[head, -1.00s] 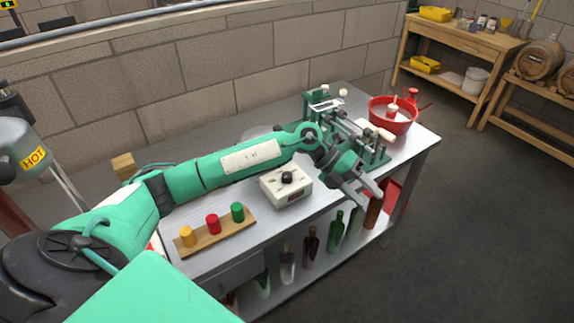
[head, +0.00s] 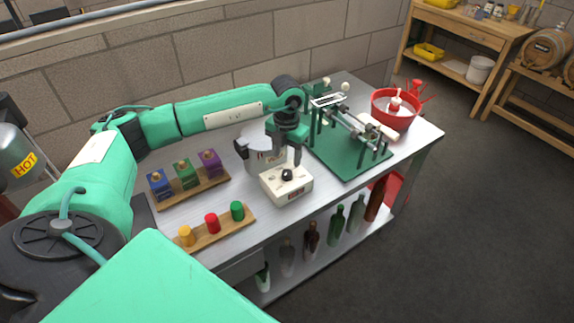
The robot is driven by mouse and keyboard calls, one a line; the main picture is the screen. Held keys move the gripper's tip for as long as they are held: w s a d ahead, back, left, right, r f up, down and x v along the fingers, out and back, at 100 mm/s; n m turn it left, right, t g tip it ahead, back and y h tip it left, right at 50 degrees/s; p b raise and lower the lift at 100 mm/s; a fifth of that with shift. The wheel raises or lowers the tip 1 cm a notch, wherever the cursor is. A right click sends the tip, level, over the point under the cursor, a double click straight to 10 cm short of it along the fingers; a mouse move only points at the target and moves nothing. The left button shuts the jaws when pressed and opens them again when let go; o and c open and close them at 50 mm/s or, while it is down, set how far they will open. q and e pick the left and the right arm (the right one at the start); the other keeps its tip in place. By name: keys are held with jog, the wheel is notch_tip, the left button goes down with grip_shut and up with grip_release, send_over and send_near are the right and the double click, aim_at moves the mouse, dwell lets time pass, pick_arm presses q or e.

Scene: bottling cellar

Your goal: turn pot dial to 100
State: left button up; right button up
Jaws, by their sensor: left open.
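A white control box (head: 292,194) stands on the metal bench, in front of a grey pot (head: 258,157). The black pot dial (head: 287,175) is on top of the box. Its number marks are too small to read. My left gripper (head: 285,158) points down just above and behind the dial, with its jaws open and nothing between them. It hides part of the pot. I cannot tell whether a finger touches the dial. My right gripper is not in view.
A wooden rack of blue, green and purple blocks (head: 185,175) and a board with yellow, red and green pegs (head: 212,224) are left of the box. A green-based machine (head: 350,160) and red bowl (head: 385,120) stand right. Bottles fill the shelf below.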

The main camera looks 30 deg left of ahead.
aim_at(287, 172)
pick_arm(q)
notch_tip(287, 172, down, 6)
jog(key=shift+f+p, duration=0.2)
jog(key=shift+p, duration=0.5)
jog(key=shift+c, duration=0.2)
jog(key=c, duration=0.9)
